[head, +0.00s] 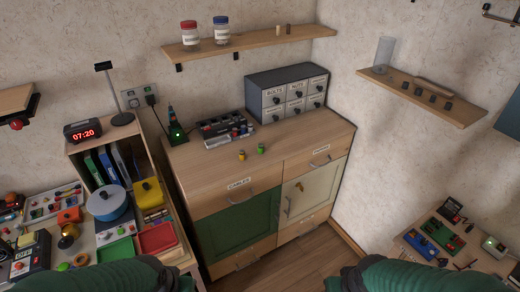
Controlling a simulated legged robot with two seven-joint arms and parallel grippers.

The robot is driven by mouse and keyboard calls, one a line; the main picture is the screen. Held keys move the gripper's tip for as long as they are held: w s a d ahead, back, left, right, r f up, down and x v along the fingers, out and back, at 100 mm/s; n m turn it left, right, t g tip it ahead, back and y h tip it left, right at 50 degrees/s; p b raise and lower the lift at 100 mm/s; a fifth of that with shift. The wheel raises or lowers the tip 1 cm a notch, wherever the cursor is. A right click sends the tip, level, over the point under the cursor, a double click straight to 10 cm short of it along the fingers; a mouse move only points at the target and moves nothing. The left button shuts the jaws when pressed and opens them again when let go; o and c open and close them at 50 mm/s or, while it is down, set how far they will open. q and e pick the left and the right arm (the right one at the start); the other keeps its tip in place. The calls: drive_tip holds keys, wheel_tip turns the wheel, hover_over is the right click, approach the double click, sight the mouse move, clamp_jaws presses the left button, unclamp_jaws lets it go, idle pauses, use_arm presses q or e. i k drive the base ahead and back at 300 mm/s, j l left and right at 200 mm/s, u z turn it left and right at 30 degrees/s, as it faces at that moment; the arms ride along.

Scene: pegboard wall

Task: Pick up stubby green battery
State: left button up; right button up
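A small stubby green battery (261,148) stands upright on the wooden cabinet top (215,168), near its front edge. A similar yellow one (242,155) stands just to its left, a small gap apart. My two green-sleeved arms show only along the bottom edge of the head view, well below and apart from the battery. Neither gripper's fingers are in view.
Behind the battery are a dark tray of cells (222,125) and a grey drawer unit (287,93). A green-lit charger (177,133) stands at the left. The cabinet top right of the battery is clear. A crowded workbench (95,245) is lower left.

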sight(261, 145)
drive_tip(key=i+l, duration=0.1)
drive_tip(key=i, duration=0.15)
drive_tip(key=i+l+u, duration=0.55)
drive_tip(key=i+u, duration=0.15)
drive_tip(key=i+l+u, duration=0.35)
drive_tip(key=u, duration=0.4)
drive_tip(key=k+l, duration=0.05)
